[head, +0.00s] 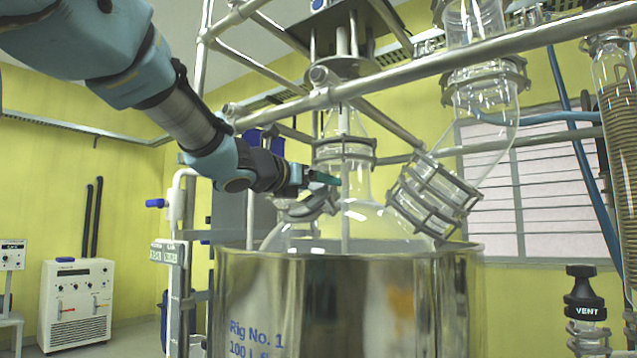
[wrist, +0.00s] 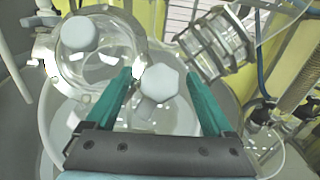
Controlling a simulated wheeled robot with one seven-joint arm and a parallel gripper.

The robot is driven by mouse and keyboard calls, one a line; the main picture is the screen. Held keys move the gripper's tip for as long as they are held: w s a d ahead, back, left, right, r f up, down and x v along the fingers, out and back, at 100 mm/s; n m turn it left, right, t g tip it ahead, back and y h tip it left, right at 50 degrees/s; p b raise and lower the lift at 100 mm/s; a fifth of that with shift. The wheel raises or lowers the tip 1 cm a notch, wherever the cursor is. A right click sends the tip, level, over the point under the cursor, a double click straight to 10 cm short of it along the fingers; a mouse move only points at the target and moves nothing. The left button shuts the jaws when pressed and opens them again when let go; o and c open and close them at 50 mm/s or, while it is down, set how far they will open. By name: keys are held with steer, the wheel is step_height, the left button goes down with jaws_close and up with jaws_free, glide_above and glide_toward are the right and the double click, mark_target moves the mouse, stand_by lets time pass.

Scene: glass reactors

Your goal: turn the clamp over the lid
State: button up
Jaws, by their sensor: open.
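My gripper (head: 325,178) is at the reactor neck in the head view, just above the grey metal clamp (head: 308,208) on a glass side port. In the wrist view my gripper (wrist: 159,75) has its teal fingers apart. A white faceted knob (wrist: 158,83) shows between them; I cannot tell if they touch it. To the left, a round glass lid with a white round knob (wrist: 78,35) sits on the port, and the metal clamp ring (wrist: 47,50) shows around its edge. Part of the clamp is hidden by my fingers.
The glass vessel (head: 370,222) sits in a shiny metal bath (head: 330,300). Metal frame bars (head: 400,78) cross above, a central glass neck (head: 345,150) stands close right of my gripper, and a clamped glass joint (head: 432,195) is farther right.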

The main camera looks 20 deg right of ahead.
steer(key=shift+w+d, duration=0.2)
steer(key=shift+d, duration=0.15)
steer(key=c, duration=1.4)
